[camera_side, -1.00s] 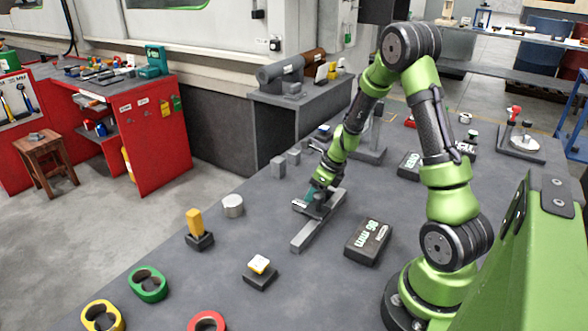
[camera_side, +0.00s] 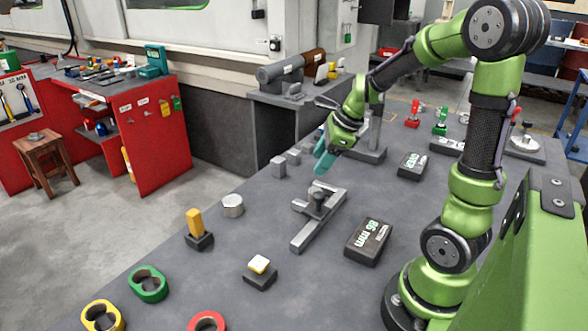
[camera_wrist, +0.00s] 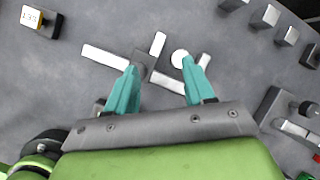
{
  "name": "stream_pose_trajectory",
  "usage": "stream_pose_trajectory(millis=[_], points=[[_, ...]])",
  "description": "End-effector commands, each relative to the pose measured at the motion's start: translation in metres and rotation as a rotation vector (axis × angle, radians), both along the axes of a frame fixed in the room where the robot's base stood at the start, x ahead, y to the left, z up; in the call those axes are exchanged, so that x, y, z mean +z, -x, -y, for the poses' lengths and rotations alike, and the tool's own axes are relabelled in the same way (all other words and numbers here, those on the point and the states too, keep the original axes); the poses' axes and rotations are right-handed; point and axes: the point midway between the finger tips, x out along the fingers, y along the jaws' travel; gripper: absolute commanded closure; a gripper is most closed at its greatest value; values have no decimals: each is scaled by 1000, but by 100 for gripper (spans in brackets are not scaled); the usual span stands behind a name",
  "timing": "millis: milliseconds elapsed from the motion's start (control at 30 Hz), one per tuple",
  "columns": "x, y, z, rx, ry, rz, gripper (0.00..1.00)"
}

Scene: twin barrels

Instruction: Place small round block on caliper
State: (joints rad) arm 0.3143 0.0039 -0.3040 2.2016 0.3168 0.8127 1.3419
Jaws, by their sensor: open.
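The grey metal caliper (camera_side: 302,240) lies flat on the dark table, and it also shows in the wrist view (camera_wrist: 104,57). The small round block (camera_side: 317,200) stands upright at the caliper's jaw end. In the wrist view its pale round top (camera_wrist: 180,59) shows between the two jaws; I cannot tell whether it touches them. My gripper (camera_side: 325,160) hangs above and behind the caliper in the side view, clear of the block. In the wrist view my gripper's teal fingers (camera_wrist: 160,68) are apart with nothing held.
A black 86 mm box (camera_side: 368,241) lies right of the caliper. A metal cylinder (camera_side: 232,206) and a yellow block on a black base (camera_side: 197,230) stand to its left. Small grey blocks (camera_side: 279,166) stand behind, near the stand base (camera_side: 366,154). The table between these is bare.

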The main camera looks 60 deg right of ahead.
Motion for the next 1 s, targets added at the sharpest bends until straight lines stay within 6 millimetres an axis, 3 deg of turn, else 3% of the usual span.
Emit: stream_pose_trajectory(millis=[33,200,300,400,600,1000], points=[[19,1,-29,202,77,55,47],[64,28,-113,955,440,228,47],[79,51,-147,1328,666,309,47],[86,71,-169,1605,859,361,47],[90,89,-184,1858,1054,394,47],[90,89,-184,1870,1064,394,47]])
